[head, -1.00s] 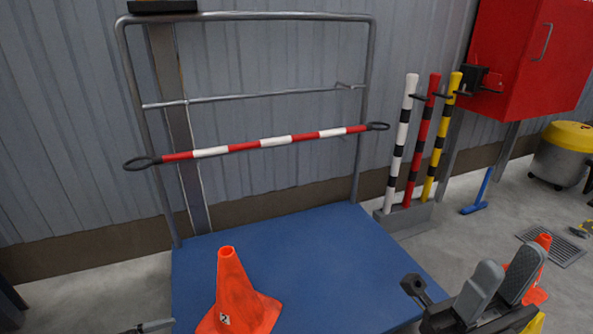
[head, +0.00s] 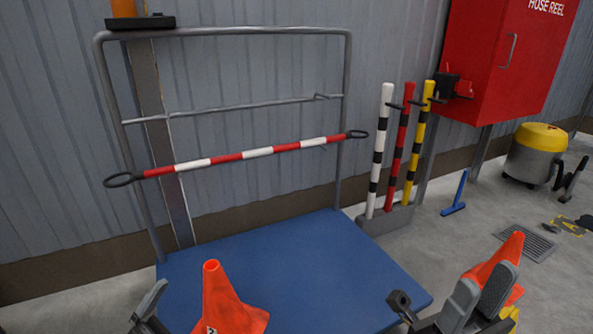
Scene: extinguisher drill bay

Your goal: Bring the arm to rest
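My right gripper (head: 488,278) is at the lower right. A red-and-white barrier bar (head: 258,152) with a dark loop at each end lies across the grey tube frame (head: 348,80), clear of both grippers.
A blue platform (head: 290,260) lies below the frame. White, red and yellow banded posts (head: 378,150) stand in a grey base (head: 386,220). A red hose reel cabinet (head: 505,60), a blue-footed stand (head: 455,195) and a yellow-topped vacuum (head: 535,155) are at the right. A floor grate (head: 527,243) lies nearby.

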